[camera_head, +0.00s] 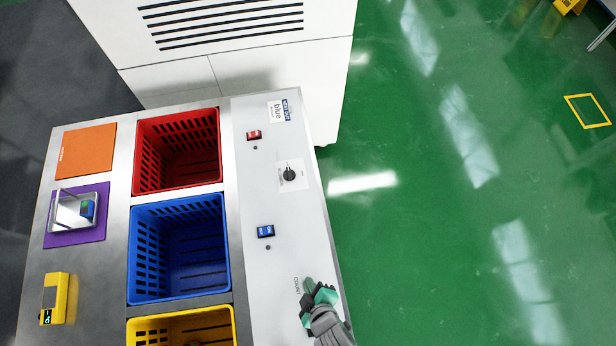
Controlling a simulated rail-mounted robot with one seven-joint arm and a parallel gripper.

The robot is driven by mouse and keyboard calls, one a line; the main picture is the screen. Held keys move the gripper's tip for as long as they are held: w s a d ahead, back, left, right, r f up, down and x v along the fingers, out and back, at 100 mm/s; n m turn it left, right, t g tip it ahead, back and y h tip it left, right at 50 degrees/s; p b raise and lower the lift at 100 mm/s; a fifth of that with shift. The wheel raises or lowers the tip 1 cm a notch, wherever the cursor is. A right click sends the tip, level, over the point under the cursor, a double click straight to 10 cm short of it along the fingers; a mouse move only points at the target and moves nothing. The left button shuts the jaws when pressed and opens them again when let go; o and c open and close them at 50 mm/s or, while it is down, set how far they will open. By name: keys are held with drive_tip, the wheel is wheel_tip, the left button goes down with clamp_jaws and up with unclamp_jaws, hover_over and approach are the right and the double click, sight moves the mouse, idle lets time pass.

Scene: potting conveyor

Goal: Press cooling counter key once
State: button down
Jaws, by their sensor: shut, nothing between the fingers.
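My gripper (319,297) is over the front right part of the light control panel (262,190), beside the printed label COUNT (297,285). Its teal-tipped fingers are shut with nothing held. A small rounded green piece (309,284) shows at the fingertips; I cannot tell whether it is a key or part of a finger. The gripper covers the panel right of the label, so contact is not visible. Further up the panel are a blue switch (266,231), a black rotary knob (289,174) and a red switch (254,135).
Red (137,150), blue (133,250) and yellow (180,322) crates sit left of the panel. Further left are an orange mat (86,150), a purple mat (75,236) with a metal tray, and a yellow device (60,298). Green floor (430,230) lies open at right.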

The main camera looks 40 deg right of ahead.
drive_tip(key=shift+f+b, duration=0.3)
drive_tip(key=shift+f, duration=0.15)
idle(0.6)
drive_tip(key=shift+r+p, duration=0.85)
drive_tip(key=shift+r, duration=0.1)
wheel_tip(320, 180, up, 5)
drive_tip(key=p, duration=0.4)
drive_tip(key=shift+p, duration=0.4)
idle(0.4)
